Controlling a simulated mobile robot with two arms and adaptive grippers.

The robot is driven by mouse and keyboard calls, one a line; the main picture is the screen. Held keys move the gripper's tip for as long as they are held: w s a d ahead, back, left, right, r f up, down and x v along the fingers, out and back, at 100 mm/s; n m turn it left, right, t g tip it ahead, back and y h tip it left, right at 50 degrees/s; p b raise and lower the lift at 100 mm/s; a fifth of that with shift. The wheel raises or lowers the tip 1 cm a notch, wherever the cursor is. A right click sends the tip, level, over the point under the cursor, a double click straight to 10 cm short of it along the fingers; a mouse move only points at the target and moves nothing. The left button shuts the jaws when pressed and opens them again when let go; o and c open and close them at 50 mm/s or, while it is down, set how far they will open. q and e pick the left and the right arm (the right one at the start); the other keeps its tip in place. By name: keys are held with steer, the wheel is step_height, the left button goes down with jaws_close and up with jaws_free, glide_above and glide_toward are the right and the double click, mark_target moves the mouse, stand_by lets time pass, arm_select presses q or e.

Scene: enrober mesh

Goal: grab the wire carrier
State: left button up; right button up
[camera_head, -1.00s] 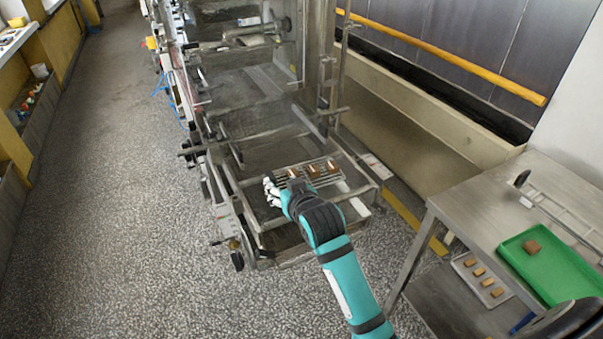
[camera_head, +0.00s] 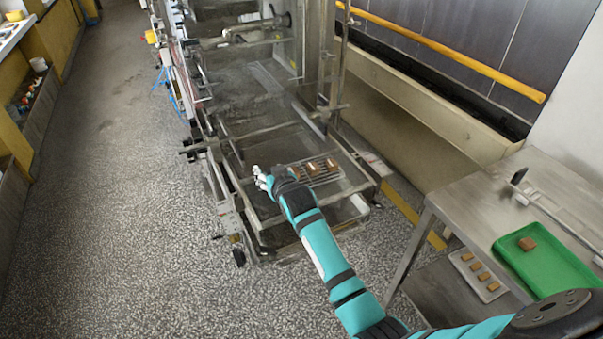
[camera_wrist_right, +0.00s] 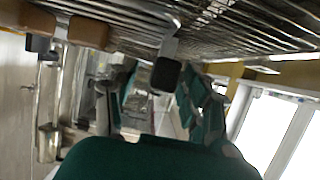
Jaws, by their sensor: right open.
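The wire carrier (camera_head: 324,180), a small wire rack bearing brown pieces (camera_head: 312,168), lies at the near end of the enrober frame in the head view. My right gripper (camera_head: 262,178) is open, just left of the carrier; my forearm and wrist hide part of its near left side. In the right wrist view, wire bars (camera_wrist_right: 240,28) and brown blocks (camera_wrist_right: 88,32) run close along the top. A finger with a dark pad (camera_wrist_right: 167,75) sits just below the bars; contact cannot be told. My left gripper is not in view.
A steel table (camera_head: 460,195) at right holds a green tray (camera_head: 560,268) with one brown piece. A pale tray (camera_head: 468,258) with several brown pieces lies below it. The machine's metal frame (camera_head: 232,170) surrounds the carrier. Speckled floor at left is free.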

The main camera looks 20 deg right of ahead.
jaws_close()
steer(key=shift+r, duration=0.2)
stand_by(0.3)
